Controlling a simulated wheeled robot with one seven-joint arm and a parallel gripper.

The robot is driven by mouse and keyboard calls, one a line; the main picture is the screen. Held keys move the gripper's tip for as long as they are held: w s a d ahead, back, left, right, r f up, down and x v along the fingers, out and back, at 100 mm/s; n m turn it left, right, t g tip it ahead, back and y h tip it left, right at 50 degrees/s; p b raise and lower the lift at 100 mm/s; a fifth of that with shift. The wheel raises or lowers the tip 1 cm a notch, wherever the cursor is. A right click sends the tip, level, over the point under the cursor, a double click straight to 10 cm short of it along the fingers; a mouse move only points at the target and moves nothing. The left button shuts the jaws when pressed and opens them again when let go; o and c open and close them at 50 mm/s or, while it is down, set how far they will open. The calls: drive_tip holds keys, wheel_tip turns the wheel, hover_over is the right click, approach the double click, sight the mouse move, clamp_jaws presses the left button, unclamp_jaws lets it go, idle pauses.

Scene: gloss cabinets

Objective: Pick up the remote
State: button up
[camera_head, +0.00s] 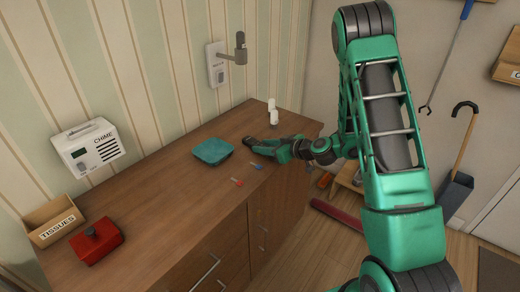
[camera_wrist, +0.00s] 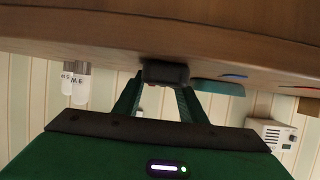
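A dark block-like object, which looks like the remote (camera_wrist: 165,73), sits between my fingertips in the wrist view. It lies against the wooden cabinet top (camera_head: 160,190), which shows upside down in the wrist view. My gripper (camera_wrist: 160,90) has its two green fingers apart, one at each side of the dark object. I cannot tell whether they press on it. In the head view my gripper (camera_head: 262,147) is low over the right part of the cabinet top, and a small dark end shows there. The object's buttons are not visible.
Two white bottles (camera_head: 272,112) stand behind my gripper. A red box (camera_head: 97,241), a tissue box (camera_head: 52,220) and a wall chime (camera_head: 90,147) are far left.

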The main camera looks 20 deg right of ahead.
drive_tip(key=c, duration=0.5)
